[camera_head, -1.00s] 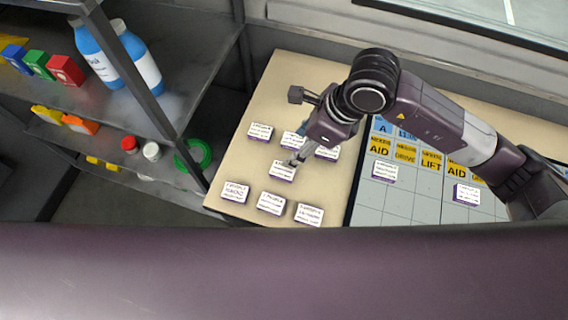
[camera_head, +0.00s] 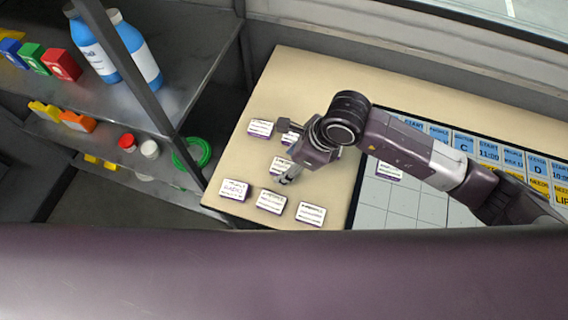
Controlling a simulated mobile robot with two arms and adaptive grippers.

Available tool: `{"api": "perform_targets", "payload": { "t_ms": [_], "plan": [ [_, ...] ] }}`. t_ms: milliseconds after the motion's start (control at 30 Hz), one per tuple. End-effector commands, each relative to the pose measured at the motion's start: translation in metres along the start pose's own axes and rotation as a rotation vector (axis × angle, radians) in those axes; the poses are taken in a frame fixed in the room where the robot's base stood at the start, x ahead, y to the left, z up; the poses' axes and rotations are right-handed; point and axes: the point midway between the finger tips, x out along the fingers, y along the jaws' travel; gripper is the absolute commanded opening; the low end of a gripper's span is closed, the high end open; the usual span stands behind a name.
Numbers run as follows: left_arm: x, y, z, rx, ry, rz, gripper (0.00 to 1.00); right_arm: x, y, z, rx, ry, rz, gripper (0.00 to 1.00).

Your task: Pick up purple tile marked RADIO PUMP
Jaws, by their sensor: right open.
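Several purple tiles with white labelled tops lie on the left part of the beige table; their print is too small to read, so I cannot tell which says RADIO PUMP. A front row holds a left tile (camera_head: 235,190), a middle tile (camera_head: 271,201) and a right tile (camera_head: 310,213). Another tile (camera_head: 260,128) lies farther back, and one tile (camera_head: 279,166) is partly hidden by my right gripper. My right gripper (camera_head: 287,164) is open and empty, pointing down over the tiles, just behind the front row. My left gripper is not in view.
A grid board (camera_head: 400,205) with blue and yellow cards covers the table's right part, with one purple tile (camera_head: 389,171) on it. A metal shelf (camera_head: 190,80) with bottles and coloured blocks stands at the left. The beige table (camera_head: 290,75) is bare at the back.

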Motion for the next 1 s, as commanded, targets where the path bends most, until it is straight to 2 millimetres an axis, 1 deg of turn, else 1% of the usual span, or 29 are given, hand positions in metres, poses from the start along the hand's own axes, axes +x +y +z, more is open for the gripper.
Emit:
{"api": "perform_targets", "payload": {
  "t_ms": [33, 133, 367, 767, 800, 1000],
  "plan": [
    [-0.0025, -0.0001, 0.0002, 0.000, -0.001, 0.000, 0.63, 0.0054, 0.0000, 0.0004, 0.001, 0.001, 0.001, 0.54],
    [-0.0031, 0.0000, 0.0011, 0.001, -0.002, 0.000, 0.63, 0.0127, -0.0003, 0.0005, -0.001, 0.000, -0.001, 0.54],
    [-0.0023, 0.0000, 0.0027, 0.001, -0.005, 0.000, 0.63, 0.0144, -0.0007, 0.0001, -0.002, -0.001, -0.002, 0.54],
    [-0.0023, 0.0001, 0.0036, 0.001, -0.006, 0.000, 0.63, 0.0140, -0.0008, 0.0000, -0.001, 0.000, -0.002, 0.10],
    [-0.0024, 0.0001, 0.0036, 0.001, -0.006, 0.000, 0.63, 0.0139, -0.0009, 0.0002, -0.001, -0.001, -0.002, 0.08],
    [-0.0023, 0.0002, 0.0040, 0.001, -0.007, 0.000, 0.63, 0.0135, -0.0010, 0.0003, -0.001, -0.001, -0.002, 0.08]
  ]
}}
